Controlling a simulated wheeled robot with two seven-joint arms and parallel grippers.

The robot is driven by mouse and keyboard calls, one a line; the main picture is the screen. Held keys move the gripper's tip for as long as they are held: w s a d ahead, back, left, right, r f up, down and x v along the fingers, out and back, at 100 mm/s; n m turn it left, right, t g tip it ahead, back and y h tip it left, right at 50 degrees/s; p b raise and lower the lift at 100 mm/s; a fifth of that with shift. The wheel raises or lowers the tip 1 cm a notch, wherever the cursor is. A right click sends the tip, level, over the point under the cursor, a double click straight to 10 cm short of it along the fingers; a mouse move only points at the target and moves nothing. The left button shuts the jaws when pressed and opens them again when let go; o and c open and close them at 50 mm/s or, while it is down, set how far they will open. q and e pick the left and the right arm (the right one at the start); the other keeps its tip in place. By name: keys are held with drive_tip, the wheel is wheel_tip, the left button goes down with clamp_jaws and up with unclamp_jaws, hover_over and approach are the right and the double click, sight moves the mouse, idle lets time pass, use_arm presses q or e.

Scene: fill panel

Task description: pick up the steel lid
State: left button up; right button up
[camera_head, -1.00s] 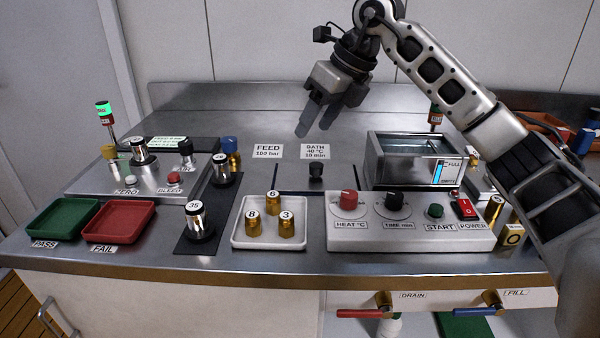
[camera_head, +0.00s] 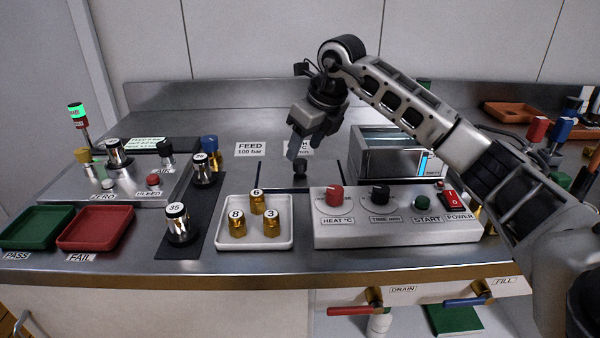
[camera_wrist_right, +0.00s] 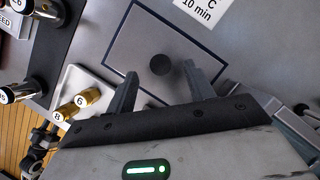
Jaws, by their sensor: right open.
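The steel lid (camera_head: 280,179) is a flat, dark-edged rectangular plate lying on the steel bench, left of the open bath. Its round black knob (camera_head: 300,168) stands up from the middle. In the right wrist view the lid (camera_wrist_right: 130,52) and its knob (camera_wrist_right: 161,65) lie just ahead of the fingers. My right gripper (camera_head: 298,152) is open and empty, above the lid and pointing down at the knob. In the right wrist view its two fingers (camera_wrist_right: 162,88) are spread, with the knob seen between and beyond them. My left gripper is not in view.
The steel bath (camera_head: 395,160) stands right of the lid. The control box (camera_head: 400,220) and a white tray (camera_head: 282,238) with several brass weights are in front. The gauge panel (camera_head: 125,180) is at left.

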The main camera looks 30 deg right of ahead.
sight(300, 161)
drive_tip(key=x, duration=0.4)
drive_tip(key=shift+s+f, duration=0.15)
drive_tip(key=shift+s, duration=0.1)
drive_tip(key=c, duration=1.1)
drive_tip(key=shift+c, duration=0.2)
